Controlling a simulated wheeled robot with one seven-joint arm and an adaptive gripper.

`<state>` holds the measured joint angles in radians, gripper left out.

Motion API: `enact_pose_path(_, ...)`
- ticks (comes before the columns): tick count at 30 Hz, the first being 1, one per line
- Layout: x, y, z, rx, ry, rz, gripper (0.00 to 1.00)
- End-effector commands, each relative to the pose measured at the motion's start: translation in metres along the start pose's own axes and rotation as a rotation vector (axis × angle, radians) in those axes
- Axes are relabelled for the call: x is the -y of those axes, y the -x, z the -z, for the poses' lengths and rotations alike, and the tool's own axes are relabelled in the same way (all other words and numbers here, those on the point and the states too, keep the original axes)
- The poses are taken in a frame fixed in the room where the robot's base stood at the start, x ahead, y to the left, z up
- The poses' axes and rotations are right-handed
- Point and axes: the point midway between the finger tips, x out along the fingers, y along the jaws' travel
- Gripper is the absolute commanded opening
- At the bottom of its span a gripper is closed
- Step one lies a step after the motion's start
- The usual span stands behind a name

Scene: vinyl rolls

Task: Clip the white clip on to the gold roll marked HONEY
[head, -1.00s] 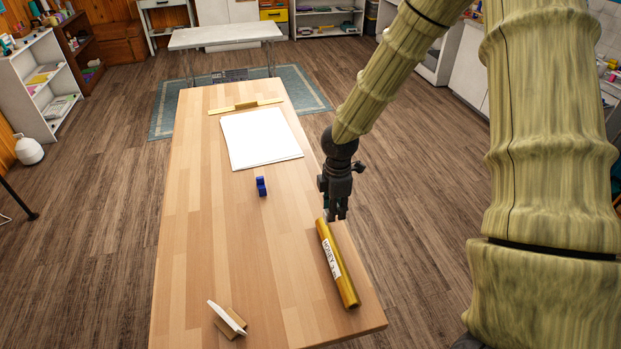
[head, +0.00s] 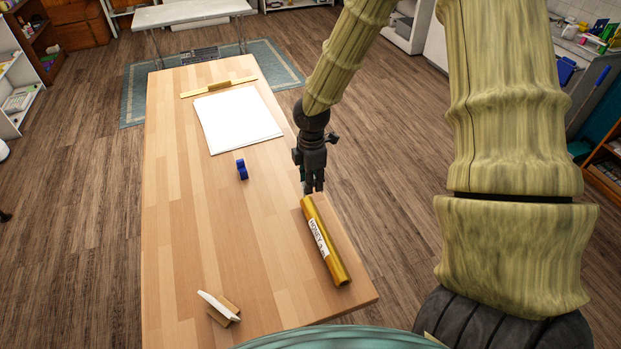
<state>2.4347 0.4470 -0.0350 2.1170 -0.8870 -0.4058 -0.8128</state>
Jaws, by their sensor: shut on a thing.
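The gold roll (head: 334,262) lies near the right edge of the table, with a white label (head: 319,239) reading HONEY. My gripper (head: 313,189) points down at the roll's far end, beside or just above it; I cannot tell whether they touch. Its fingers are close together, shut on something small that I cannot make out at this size. I cannot pick out the white clip for certain in the head view. A flat white piece (head: 213,302) rests tilted on a small brown block (head: 226,313) at the table's near left.
The wooden table (head: 200,235) also bears a small blue object (head: 242,170), a white sheet (head: 238,122) and a gold-coloured bar (head: 205,90) at the far end. The tabletop between the blue object and the brown block is clear. The floor right of the table is open.

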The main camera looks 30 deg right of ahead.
Motion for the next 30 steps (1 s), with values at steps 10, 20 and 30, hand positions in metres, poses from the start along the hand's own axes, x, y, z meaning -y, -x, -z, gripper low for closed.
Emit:
enact_pose_path(10,0.000,-0.030,0.001,0.001,0.002,0.001,0.08)
enact_pose_path(20,0.000,-0.052,0.001,0.001,0.002,0.001,0.08)
enact_pose_path(30,0.000,-0.056,0.001,0.000,0.002,0.000,0.08)
